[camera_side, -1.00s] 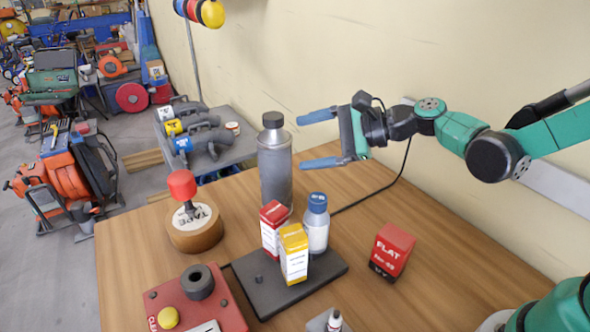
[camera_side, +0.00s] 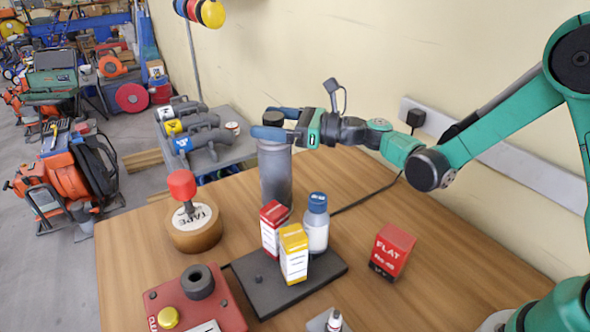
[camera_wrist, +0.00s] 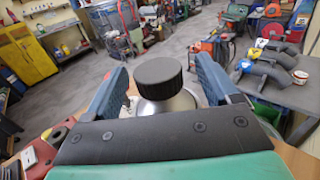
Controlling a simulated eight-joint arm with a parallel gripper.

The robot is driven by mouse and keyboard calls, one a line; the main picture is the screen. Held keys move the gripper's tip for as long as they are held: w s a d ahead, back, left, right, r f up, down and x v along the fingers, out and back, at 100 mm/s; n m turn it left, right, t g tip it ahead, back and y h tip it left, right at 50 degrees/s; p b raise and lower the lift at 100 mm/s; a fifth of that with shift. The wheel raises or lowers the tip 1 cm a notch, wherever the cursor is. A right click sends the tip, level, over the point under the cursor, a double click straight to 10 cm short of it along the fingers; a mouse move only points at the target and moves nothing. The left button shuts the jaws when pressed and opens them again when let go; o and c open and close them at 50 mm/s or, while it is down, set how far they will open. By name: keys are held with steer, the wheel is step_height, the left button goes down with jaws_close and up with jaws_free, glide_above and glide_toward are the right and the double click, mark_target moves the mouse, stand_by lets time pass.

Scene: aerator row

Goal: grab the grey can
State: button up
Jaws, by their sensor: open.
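The grey can (camera_side: 275,178) stands upright on the wooden table near its back edge, with a black cap on top. In the wrist view its black cap (camera_wrist: 158,76) and silver shoulder show between my two blue fingers. My gripper (camera_side: 275,124) is open, with one finger on each side of the can's top, around the cap and neck. The side view does not show whether a finger touches the can. The lower part of the can is partly hidden behind the red box (camera_side: 272,228).
A dark tray (camera_side: 318,272) in front of the can holds the red box, a yellow box (camera_side: 293,254) and a blue-capped bottle (camera_side: 316,222). A tape roll (camera_side: 194,228) with a red-knobbed piece stands left. A red FLAT box (camera_side: 391,252) stands right.

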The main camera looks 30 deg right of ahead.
jaws_close()
stand_by(0.6)
